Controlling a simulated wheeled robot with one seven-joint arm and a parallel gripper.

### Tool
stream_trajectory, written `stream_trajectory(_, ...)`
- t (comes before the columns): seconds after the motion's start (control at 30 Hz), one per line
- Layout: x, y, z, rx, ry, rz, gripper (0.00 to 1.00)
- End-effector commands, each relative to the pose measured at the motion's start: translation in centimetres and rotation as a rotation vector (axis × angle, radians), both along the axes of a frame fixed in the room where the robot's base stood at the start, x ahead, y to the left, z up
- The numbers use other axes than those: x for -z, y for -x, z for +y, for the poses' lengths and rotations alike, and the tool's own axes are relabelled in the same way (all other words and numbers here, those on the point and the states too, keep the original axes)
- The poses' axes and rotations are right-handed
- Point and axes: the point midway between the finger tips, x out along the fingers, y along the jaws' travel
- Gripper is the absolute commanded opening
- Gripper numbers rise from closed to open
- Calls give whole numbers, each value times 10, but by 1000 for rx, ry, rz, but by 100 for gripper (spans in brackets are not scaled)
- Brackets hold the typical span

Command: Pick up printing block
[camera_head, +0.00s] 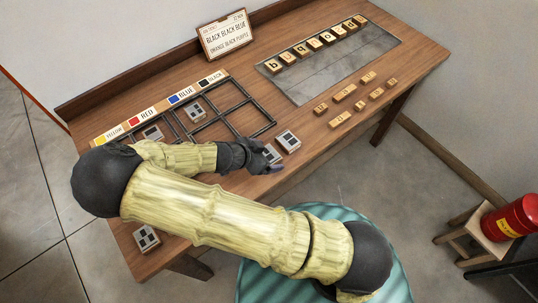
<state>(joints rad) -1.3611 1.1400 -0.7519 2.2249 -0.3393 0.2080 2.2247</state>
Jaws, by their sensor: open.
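Several small grey-and-dark blocks that look like printing blocks are on the wooden table. One grey block (288,140) lies near the table's front edge, just right of my gripper (274,166). Another grey block (271,153) is right at my fingers and partly hidden by them; I cannot tell if they touch it. A third block (195,112) lies in the black frame (262,128), and one more (153,133) lies at the frame's left part. Another block (147,238) stands alone at the table's front left. My gripper is open, pointing right, low over the table.
A metal plate (345,75) holds a row of wooden letter blocks (308,47); several loose letter tiles (344,92) lie in front of it. A colour-label strip (158,107) and a sign (226,35) stand behind. A red canister (512,218) sits on a stool at right.

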Motion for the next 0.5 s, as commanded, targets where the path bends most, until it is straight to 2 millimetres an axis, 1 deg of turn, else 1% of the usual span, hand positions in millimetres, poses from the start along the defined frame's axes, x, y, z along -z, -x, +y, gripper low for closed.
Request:
stream_trajectory(0.07,0,0,0,0,0,0,89)
stream_trajectory(0.17,0,0,0,0,0,0,71)
stream_trajectory(0.3,0,0,0,0,0,0,44)
stream_trajectory(0.33,0,0,0,0,0,0,39)
stream_trajectory(0.5,0,0,0,0,0,0,39)
